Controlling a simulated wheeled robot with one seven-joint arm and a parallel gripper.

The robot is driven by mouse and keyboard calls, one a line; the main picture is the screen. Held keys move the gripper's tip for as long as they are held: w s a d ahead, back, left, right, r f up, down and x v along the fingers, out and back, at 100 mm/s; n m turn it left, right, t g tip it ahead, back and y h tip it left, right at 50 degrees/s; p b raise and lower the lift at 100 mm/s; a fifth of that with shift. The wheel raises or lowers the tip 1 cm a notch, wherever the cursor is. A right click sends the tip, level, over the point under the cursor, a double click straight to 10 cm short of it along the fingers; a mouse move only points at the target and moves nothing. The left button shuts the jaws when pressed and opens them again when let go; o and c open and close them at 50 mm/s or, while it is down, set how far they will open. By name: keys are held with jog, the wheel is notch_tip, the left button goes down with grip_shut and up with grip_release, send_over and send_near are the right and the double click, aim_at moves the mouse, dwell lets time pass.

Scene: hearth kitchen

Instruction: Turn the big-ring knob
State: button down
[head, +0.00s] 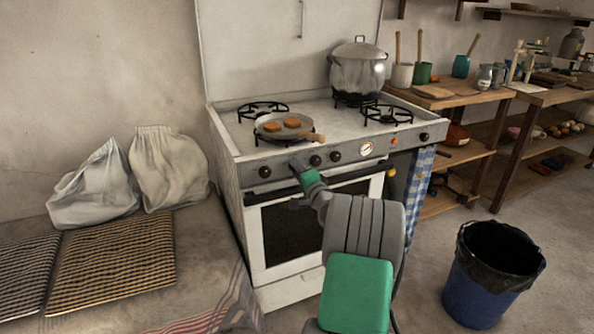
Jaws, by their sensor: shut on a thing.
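The white stove (240,147) stands against the wall with a grey front panel carrying a row of black knobs. One knob (265,171) sits at the far left of the panel, two more (316,160) (335,156) sit right of my gripper, and another (424,136) is at the far right. My gripper (298,164) reaches the panel between the left knob and the middle pair. It is shut on a knob there, which is mostly hidden by the fingers. I cannot read ring markings or see that knob's angle.
A pan (268,129) with two brown patties stands on the front left burner, its handle just above my gripper. A lidded pot (357,72) stands at the back right. A blue bin (476,300) is on the floor at right. Sacks (166,172) lie left.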

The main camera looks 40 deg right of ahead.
jog(key=c, duration=0.9)
grip_release()
jog(key=shift+c, duration=0.2)
jog(key=v, duration=0.7)
jog(key=shift+s+a+p, duration=0.2)
jog(key=shift+s+p, duration=0.15)
jog(key=shift+p, duration=0.05)
jog(key=shift+r, duration=0.15)
